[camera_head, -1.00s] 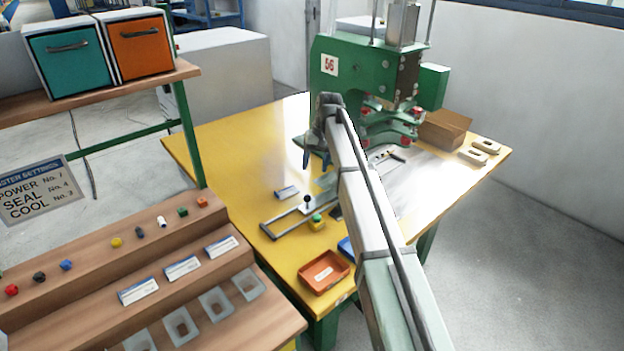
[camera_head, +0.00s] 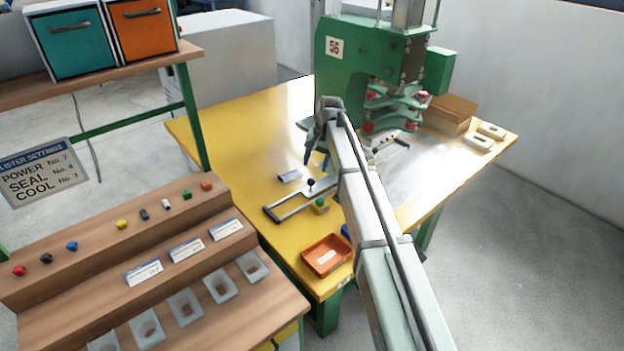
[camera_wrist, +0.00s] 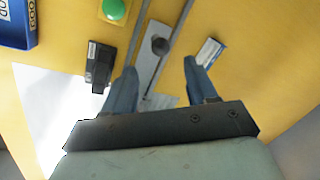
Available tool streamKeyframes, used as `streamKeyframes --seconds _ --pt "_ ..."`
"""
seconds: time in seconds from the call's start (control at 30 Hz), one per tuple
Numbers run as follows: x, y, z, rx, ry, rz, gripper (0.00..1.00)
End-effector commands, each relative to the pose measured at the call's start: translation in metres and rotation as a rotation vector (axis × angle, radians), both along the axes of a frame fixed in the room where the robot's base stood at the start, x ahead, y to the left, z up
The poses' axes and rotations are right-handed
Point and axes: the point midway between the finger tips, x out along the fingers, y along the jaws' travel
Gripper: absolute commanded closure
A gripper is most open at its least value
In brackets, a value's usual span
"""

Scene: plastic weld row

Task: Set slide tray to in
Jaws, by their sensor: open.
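The slide tray (camera_wrist: 150,65) is a pale grey plate between metal rails (camera_head: 285,208) on the yellow table. Its round black knob (camera_head: 311,182) stands upright near the front end of the rails in the head view. My gripper (camera_head: 315,161) is open and empty, pointing down above the rails, a little behind the knob. In the wrist view, my gripper (camera_wrist: 159,66) has its fingers spread on either side of the tray's line, with the knob (camera_wrist: 160,45) just beyond the fingertips, apparently untouched. My arm hides part of the tray's far end in the head view.
A green button box (camera_head: 320,206) stands beside the rails. A small black block (camera_wrist: 100,65) and a label (camera_wrist: 210,50) flank them. An orange bin (camera_head: 327,255) is at the front. The green press (camera_head: 345,60) rises behind; yellow table (camera_head: 235,130) is clear at left.

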Motion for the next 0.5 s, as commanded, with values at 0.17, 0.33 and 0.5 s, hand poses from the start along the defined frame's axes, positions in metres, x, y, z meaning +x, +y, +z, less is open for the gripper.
streamKeyframes --seconds 0.17,0.33,0.5 --pt "0.001 0.006 -0.032 -0.001 0.001 0.001 0.43" --pt "0.002 0.011 -0.056 -0.001 0.001 0.001 0.43" --pt "0.003 0.014 -0.07 0.0 0.001 0.002 0.43"
